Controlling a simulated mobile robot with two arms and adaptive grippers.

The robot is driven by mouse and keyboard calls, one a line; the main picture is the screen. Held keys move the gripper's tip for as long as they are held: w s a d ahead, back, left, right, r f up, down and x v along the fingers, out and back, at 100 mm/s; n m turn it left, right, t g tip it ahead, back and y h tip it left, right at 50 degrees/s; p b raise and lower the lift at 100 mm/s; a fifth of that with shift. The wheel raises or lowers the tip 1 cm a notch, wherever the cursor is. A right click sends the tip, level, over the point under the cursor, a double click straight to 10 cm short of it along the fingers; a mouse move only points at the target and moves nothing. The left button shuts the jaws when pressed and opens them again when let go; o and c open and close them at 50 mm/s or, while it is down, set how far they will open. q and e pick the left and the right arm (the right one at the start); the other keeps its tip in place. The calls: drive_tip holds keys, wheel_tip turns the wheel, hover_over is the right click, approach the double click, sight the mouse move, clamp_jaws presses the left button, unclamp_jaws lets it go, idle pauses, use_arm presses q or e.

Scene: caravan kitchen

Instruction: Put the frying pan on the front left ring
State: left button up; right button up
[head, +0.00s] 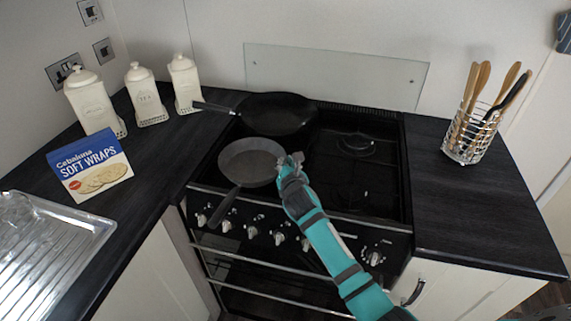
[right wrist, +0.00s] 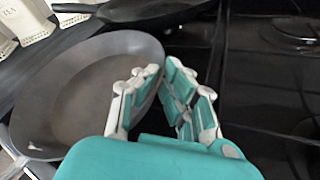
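The grey frying pan (head: 250,163) is over the front left of the black hob (head: 325,185), its handle pointing towards the lower left past the front edge. It hides the ring beneath; I cannot tell whether it rests flat or is slightly raised. My right gripper (head: 291,163) is at the pan's right rim. In the right wrist view, the fingers (right wrist: 164,75) are closed together, one on each side of the rim of the pan (right wrist: 85,90). My left gripper is not in view.
A black pan (head: 278,113) stands at the hob's back left, its handle pointing left. The right-hand rings (head: 352,145) are clear. White canisters (head: 143,92), a wraps box (head: 90,165) and a metal draining board (head: 50,245) are left; a utensil basket (head: 470,135) is right.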

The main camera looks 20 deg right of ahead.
drive_tip(key=o, duration=0.5)
drive_tip(key=shift+r, duration=0.15)
drive_tip(key=v, duration=1.2)
drive_tip(key=shift+a, duration=0.1)
